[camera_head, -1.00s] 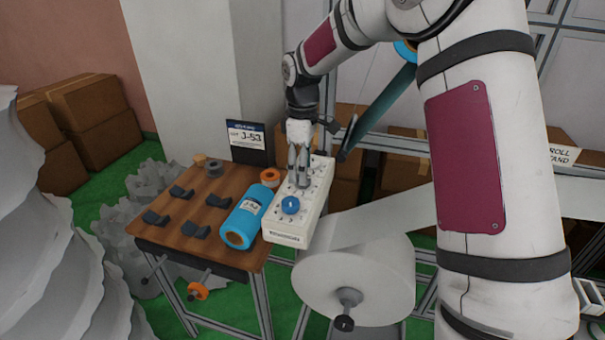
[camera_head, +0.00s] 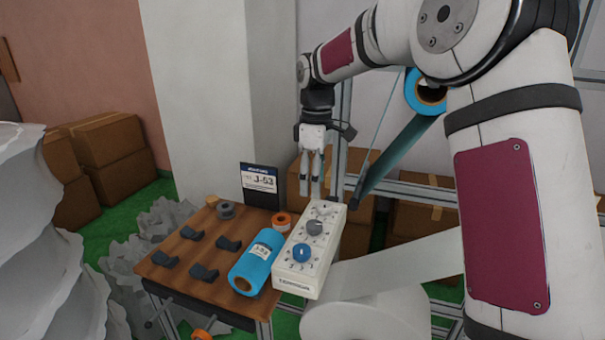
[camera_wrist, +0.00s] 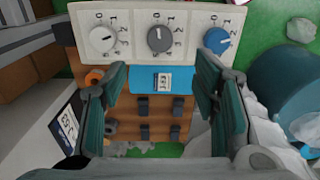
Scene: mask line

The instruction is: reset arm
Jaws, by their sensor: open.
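My gripper (camera_head: 311,188) hangs pointing down above the far end of the white control box (camera_head: 293,283), apart from it. Its two fingers are open with nothing between them; they also show spread at both sides of the wrist view (camera_wrist: 163,75). The box carries a blue knob (camera_head: 302,252) at its near end and a grey knob (camera_head: 315,227) in the middle. A white knob (camera_wrist: 102,38) shows at the left of the box in the wrist view. The grey knob's pointer is upward there; the blue knob's pointer tilts up and right.
The wooden table (camera_head: 180,275) holds a blue roll (camera_head: 256,262), several dark holders, an orange roll (camera_head: 282,222) and a J-53 sign (camera_head: 260,186). A large white roll (camera_head: 350,318) stands right of the box. A blue film roll (camera_head: 425,92) hangs near my arm.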

